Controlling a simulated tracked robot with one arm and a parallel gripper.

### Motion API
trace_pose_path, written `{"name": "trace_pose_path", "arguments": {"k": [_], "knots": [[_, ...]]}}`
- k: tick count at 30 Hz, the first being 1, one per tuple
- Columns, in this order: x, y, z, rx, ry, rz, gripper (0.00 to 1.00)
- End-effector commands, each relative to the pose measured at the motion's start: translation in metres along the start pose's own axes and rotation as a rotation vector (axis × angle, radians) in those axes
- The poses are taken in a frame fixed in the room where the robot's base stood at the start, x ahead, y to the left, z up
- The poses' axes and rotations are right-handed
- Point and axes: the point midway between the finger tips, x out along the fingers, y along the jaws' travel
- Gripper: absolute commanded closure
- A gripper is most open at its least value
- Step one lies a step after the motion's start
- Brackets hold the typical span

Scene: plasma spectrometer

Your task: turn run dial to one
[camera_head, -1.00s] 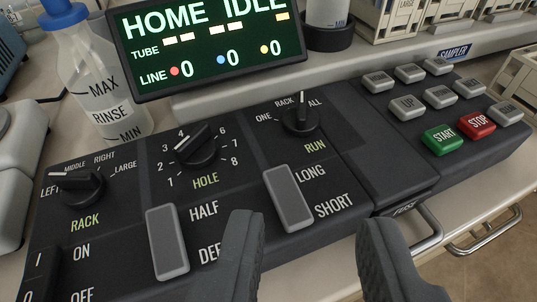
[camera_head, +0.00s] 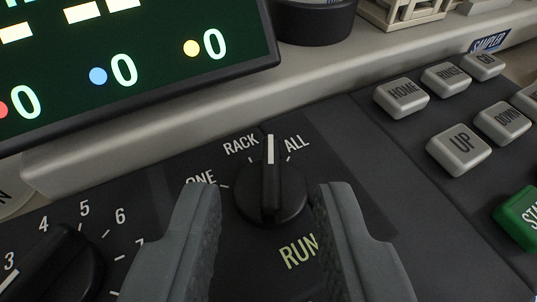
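The black RUN dial (camera_head: 270,192) is in the middle of the head camera view, above the green RUN label. Its white pointer line points straight up, between the RACK label and the ALL label. The ONE label is to the dial's left and is partly hidden by my left finger. My gripper (camera_head: 268,188) is open, with one grey finger on the left of the dial and one on the right. A gap shows between the dial and each finger.
The HOLE dial (camera_head: 55,265) is at the lower left, close to my left finger. Grey keys such as UP (camera_head: 460,150) and a green START button (camera_head: 522,218) are on the right.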

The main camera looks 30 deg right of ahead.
Motion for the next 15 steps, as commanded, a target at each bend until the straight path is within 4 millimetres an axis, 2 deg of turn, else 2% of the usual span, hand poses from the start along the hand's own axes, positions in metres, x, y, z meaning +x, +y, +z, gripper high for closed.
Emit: {"name": "trace_pose_path", "arguments": {"k": [6, 15], "knots": [[0.0124, 0.0001, 0.0025, -0.001, -0.003, 0.002, 0.71], [0.0133, 0.0002, 0.0016, -0.001, -0.002, 0.002, 0.71]]}}
